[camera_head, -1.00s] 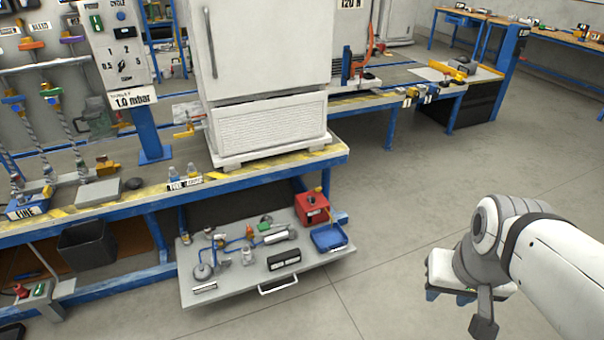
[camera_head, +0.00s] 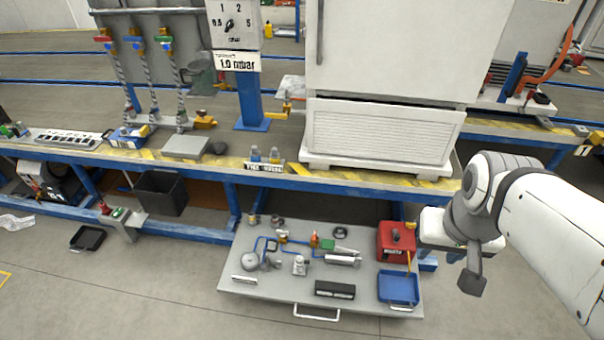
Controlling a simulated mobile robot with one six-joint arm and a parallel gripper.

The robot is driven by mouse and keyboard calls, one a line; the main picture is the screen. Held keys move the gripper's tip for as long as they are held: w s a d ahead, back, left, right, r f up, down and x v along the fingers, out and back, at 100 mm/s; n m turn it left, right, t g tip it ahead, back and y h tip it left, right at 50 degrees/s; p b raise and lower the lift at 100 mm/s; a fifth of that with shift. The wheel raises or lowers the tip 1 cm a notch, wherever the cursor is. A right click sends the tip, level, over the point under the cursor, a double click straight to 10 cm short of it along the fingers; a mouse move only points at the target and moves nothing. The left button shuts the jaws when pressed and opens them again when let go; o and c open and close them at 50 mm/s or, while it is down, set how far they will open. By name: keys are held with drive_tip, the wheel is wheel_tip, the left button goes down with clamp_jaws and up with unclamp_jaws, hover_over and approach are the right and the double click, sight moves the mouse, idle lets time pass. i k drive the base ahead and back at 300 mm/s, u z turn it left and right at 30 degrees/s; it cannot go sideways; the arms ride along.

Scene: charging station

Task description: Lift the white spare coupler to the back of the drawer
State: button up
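The open drawer (camera_head: 272,291) is a grey tray pulled out under the bench, with a white handle (camera_head: 316,314) at its front edge. Several small fittings lie in it. A pale cylindrical fitting (camera_head: 342,259) lies right of the middle, and a small pale upright one (camera_head: 300,266) stands left of it. I cannot tell which is the white spare coupler. My gripper (camera_head: 441,262) is at the right, beside the drawer's right end in the picture and apart from the fittings. Its fingers point down and are partly hidden by my wrist, so their opening is unclear.
The drawer also holds a red box (camera_head: 396,243), a blue tray (camera_head: 398,288), a black block (camera_head: 334,290) and a round gauge (camera_head: 250,261). The bench edge (camera_head: 330,183) with a white cabinet (camera_head: 385,135) overhangs its back. Floor in front is clear.

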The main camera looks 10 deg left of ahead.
sight(299, 262)
drive_tip(key=u, duration=0.5)
drive_tip(key=i, duration=0.65)
drive_tip(key=u, duration=0.3)
drive_tip(key=k, duration=0.9)
drive_tip(key=u, duration=0.15)
drive_tip(key=i, duration=0.9)
drive_tip(key=z, duration=0.05)
